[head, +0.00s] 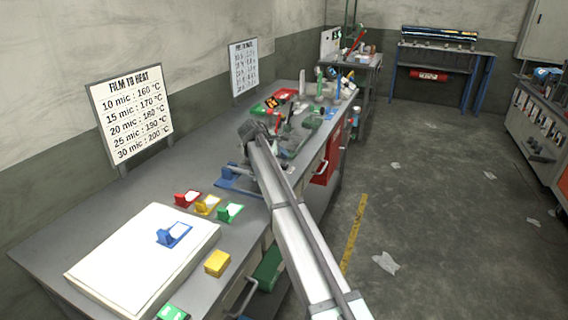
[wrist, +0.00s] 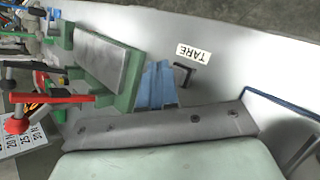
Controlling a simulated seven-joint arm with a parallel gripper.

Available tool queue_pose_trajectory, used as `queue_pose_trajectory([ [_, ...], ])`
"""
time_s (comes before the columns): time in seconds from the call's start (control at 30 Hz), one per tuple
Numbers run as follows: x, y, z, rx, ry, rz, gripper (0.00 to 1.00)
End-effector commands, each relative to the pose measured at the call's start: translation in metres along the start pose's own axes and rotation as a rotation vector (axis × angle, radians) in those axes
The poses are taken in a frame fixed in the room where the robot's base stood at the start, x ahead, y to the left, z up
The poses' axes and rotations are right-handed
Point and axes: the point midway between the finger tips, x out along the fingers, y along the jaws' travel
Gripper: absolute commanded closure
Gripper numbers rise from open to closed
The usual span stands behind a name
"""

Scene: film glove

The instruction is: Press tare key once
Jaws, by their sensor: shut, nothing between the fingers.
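A white TARE label (wrist: 193,53) lies on the grey bench top in the wrist view, upside down. Just below it is a small dark angular piece (wrist: 183,74), which looks like the tare key; I cannot tell whether anything touches it. A blue part (wrist: 154,86) stands close to its left. My gripper (head: 254,134) is shut and empty, over the bench near its front edge in the head view. The fingertips cannot be made out clearly in the wrist view. The key is too small or hidden in the head view.
A green block with a grey top (wrist: 108,68) and red-handled tools (wrist: 45,105) crowd the left of the wrist view. A blue-edged plate (wrist: 285,115) is at right. In the head view, a white board (head: 110,265) and coloured blocks stand nearer; the floor at right is mostly open.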

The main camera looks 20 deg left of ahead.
Motion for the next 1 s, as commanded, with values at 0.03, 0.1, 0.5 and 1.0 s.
queue_pose_trajectory([
  [0.03,0.0012,-0.001,-0.001,0.0,0.0,0.0,1.0],
  [0.1,0.0027,-0.0022,-0.0022,0.0,0.0,0.0,1.0],
  [0.5,0.0041,-0.0031,-0.0035,0.0,0.0,0.0,1.0],
  [1.0,0.0067,-0.005,-0.0053,0.0,0.0,0.0,1.0],
])
